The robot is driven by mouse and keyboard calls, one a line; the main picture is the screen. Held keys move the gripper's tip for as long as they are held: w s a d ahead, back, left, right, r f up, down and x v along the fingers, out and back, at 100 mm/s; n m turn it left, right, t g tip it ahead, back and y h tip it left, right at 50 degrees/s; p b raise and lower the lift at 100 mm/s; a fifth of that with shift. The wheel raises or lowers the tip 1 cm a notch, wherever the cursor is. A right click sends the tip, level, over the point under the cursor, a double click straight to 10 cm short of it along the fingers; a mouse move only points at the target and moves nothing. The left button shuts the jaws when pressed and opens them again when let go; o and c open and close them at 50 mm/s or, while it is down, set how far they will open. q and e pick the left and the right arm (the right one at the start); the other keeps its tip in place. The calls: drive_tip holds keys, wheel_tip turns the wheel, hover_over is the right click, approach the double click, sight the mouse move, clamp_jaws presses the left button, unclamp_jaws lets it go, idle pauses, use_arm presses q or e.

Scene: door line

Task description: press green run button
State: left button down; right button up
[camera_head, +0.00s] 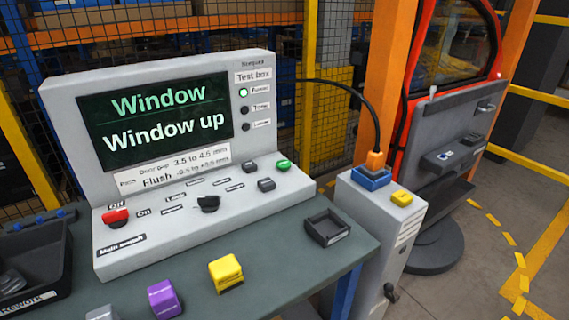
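The green button (283,164) sits near the right end of the sloped control panel of the grey test box (240,205). No hand or tool is near it, and its label is too small to read. The box screen (158,115) reads "Window" and "Window up". A red main switch (115,216) is at the panel's left, with a black knob (208,203) in the middle. Two dark grey buttons (266,184) lie just left of the green one. Neither of my grippers is in view.
On the bench (330,250) are a yellow block (225,272), a purple block (164,299), a small empty black tray (326,228) and a black rework tray (36,265). A grey pedestal (375,230) with a cable stands right, before a red-framed door (450,110).

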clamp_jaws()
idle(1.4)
